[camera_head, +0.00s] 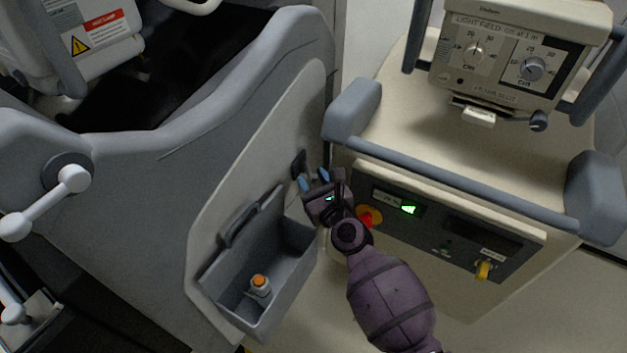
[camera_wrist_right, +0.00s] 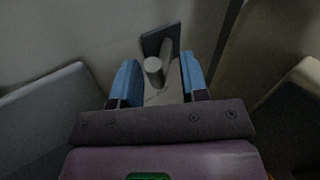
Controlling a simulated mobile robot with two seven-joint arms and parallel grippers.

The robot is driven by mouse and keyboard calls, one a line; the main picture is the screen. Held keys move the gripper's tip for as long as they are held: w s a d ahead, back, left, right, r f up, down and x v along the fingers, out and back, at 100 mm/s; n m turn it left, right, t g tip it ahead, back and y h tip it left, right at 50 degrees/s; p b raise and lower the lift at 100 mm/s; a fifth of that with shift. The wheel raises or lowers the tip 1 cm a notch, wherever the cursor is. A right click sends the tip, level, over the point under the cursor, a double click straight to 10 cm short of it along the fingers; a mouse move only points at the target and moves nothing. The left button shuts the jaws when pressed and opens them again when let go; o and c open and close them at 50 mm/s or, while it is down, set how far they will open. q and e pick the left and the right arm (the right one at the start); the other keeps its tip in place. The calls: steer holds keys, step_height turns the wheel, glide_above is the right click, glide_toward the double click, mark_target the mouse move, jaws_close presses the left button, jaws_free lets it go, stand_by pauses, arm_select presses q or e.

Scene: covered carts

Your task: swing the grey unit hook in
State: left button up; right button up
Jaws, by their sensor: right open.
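The grey unit (camera_head: 215,135) fills the left half of the head view. Its hook (camera_head: 298,162) is a small dark piece on the pale side panel, above the bin. In the right wrist view the hook (camera_wrist_right: 155,66) is a grey rounded peg on a dark plate, sticking out from the panel towards the camera. My right gripper (camera_head: 314,180) is open, with its blue fingertips close to the hook. In the wrist view the right gripper (camera_wrist_right: 158,78) has one finger on each side of the peg, with gaps visible. My left gripper is not in view.
A grey bin (camera_head: 305,235) on the panel holds a bottle with an orange cap (camera_head: 259,281). A cream cart (camera_head: 440,130) with a grey push bar (camera_head: 450,178) stands close on the right. A red button (camera_head: 366,220) sits beside my right wrist. The gap between the units is narrow.

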jaws_close()
stand_by(0.5)
